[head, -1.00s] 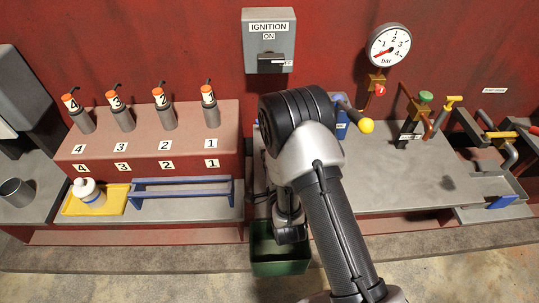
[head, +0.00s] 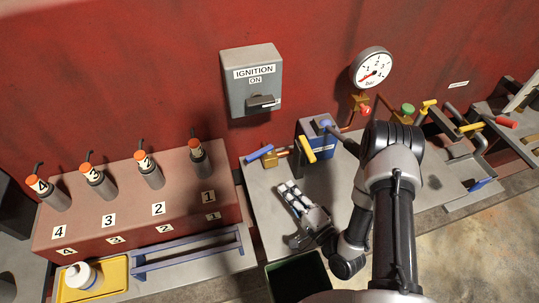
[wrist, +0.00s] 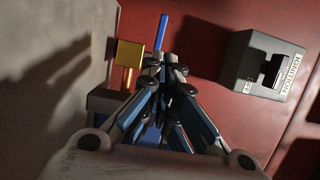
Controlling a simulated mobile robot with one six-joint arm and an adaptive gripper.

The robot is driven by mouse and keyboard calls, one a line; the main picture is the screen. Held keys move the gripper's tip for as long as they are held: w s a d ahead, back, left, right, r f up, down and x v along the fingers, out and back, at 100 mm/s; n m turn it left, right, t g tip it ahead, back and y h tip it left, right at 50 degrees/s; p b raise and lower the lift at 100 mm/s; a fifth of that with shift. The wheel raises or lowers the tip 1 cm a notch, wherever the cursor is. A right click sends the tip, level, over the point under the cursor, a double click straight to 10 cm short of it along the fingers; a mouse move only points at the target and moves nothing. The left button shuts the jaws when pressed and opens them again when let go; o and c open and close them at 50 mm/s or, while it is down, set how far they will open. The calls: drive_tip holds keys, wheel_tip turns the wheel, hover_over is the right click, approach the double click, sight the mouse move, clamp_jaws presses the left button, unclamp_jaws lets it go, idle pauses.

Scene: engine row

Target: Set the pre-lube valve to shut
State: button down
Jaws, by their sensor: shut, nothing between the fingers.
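No readable label marks the pre-lube valve, so I cannot tell for sure which valve it is. A brass valve (head: 276,159) with a blue lever (head: 259,153) stands at the back left of the right-hand bench. In the wrist view the brass body (wrist: 130,53) is just left of my fingertips, and the blue lever (wrist: 161,31) stands out beyond them. My gripper (head: 284,188) is shut and empty over the bench, in front of this valve, its fingers pointing at it. In the wrist view my fingertips (wrist: 168,60) are together. Whether they touch the lever is unclear.
A blue box (head: 313,137) with a yellow lever (head: 308,150) stands right of the valve. The ignition box (head: 251,80) and gauge (head: 372,68) are on the red wall. A dark green bin (head: 297,278) is below the bench front. Numbered plugs stand left.

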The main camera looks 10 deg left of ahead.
sight(259, 156)
drive_tip(key=b+x, duration=0.2)
drive_tip(key=x, duration=1.1)
